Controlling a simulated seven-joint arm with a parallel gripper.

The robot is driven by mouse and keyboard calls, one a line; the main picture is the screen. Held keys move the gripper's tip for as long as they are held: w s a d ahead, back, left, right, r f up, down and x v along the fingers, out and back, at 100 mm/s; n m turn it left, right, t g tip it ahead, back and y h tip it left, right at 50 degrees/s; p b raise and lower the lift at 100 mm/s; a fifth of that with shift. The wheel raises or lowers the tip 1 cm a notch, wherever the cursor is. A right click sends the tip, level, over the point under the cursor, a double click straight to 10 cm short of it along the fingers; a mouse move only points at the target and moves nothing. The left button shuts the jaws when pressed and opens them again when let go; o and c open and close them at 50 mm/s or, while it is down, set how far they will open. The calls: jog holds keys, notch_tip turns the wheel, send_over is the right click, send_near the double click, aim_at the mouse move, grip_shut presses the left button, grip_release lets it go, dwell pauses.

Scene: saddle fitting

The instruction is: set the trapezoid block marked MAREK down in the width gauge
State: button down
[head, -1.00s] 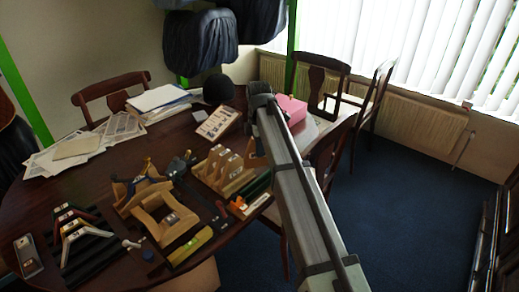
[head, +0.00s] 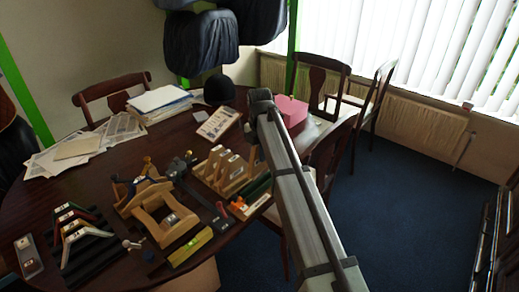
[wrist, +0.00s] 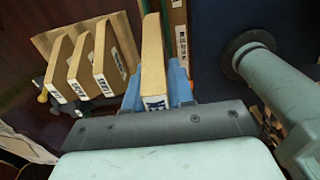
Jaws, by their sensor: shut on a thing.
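My gripper (wrist: 156,84) has its blue fingers shut on a wooden block (wrist: 153,58) in the wrist view. The block has a pale end label with dark letters that I cannot read in full. In the head view, my arm hides most of the gripper and block. A wooden rack (head: 207,176) with three upright labelled wooden blocks stands beside the gripper, to its left in both views.
A wooden cradle-like stand (head: 153,226) and a yellow-green bar (head: 190,247) are near the table's front edge. V-shaped coloured pieces (head: 78,232) lie on a black ribbed rack at left. Papers (head: 70,150), a slanted card (head: 217,122) and a pink box (head: 291,110) are farther back.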

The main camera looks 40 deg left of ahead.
aim_at(260, 171)
jog(key=shift+f, duration=2.45)
jog(key=shift+f, duration=2.4)
dwell(1.6)
jog(key=shift+c, duration=2.4)
grip_release()
jog(key=shift+r, duration=0.1)
